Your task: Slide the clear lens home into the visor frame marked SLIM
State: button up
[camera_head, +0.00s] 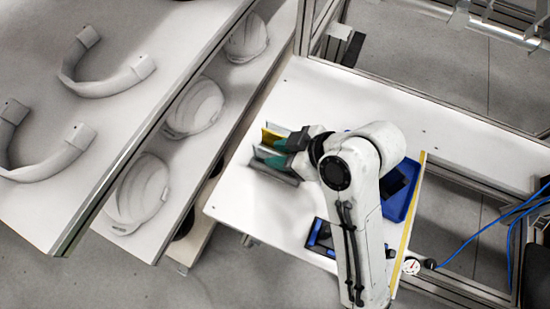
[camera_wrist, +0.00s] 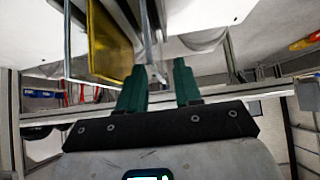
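Several upright thin panels stand in a row at the left of the white table; one is yellow (camera_head: 270,136), and it also shows in the wrist view (camera_wrist: 108,45). Grey or clear panels (camera_head: 276,172) stand beside it. I cannot tell which is the clear lens or which frame is marked SLIM; no marking is readable. My gripper (camera_head: 282,151) is at this row. In the wrist view its two green fingers (camera_wrist: 160,80) are apart, with a thin clear or grey panel edge (camera_wrist: 152,45) just ahead of the gap. No firm contact shows.
A blue tray (camera_head: 408,205) stands right of my arm, partly hidden. A dark bin with blue items (camera_head: 320,236) lies at the table's front. A yellow strip (camera_head: 411,222) edges the table's right side. Helmet shells (camera_head: 140,190) fill the shelf at left.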

jog(key=shift+x, duration=0.95)
grip_shut()
